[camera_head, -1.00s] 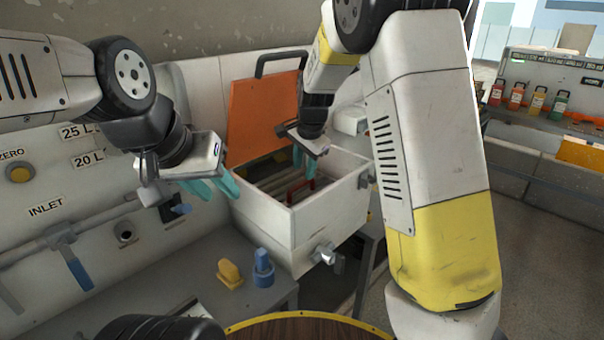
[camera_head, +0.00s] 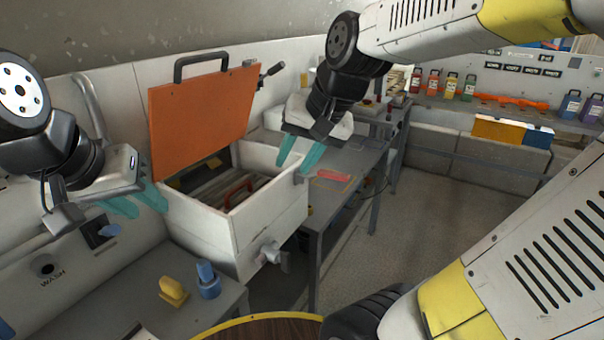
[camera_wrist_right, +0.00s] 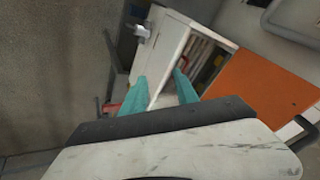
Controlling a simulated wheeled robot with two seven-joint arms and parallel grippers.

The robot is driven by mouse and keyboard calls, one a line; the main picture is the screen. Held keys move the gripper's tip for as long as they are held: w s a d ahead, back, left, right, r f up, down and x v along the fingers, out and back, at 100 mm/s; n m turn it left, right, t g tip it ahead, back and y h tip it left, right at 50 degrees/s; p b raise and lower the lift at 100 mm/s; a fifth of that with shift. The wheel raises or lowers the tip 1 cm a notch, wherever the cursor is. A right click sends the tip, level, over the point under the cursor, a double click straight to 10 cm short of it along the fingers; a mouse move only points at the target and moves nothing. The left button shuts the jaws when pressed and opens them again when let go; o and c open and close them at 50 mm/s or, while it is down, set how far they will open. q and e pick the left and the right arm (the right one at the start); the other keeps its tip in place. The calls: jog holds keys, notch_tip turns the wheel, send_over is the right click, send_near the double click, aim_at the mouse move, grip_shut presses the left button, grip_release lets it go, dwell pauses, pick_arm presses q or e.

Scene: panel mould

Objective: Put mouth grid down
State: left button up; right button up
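A white open-topped box (camera_head: 275,215) stands at the centre in the head view. A red handle (camera_head: 238,190) shows inside it among pale slats. I cannot tell whether this is the mouth grid; much of the inside is hidden. An orange panel (camera_head: 200,120) with a dark handle stands upright at the box's back left. My right gripper (camera_head: 300,154) is open and empty, at the box's right side as seen. In the right wrist view its teal fingers (camera_wrist_right: 163,90) are apart with nothing between them. My left gripper (camera_head: 138,203) is open and empty, left of the box.
A grey table (camera_head: 355,160) right of the box holds a flat pinkish-red item (camera_head: 333,176). A yellow piece (camera_head: 173,291) and a blue piece (camera_head: 208,281) stand on the front left bench (camera_head: 130,290). Floor (camera_head: 430,220) is clear at right.

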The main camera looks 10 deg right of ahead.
jog(key=s+d+n+t+h, duration=0.1)
jog(key=s+d+n, duration=0.1)
jog(key=s, duration=0.5)
jog(key=shift+s+f+n, duration=0.4)
dwell(0.6)
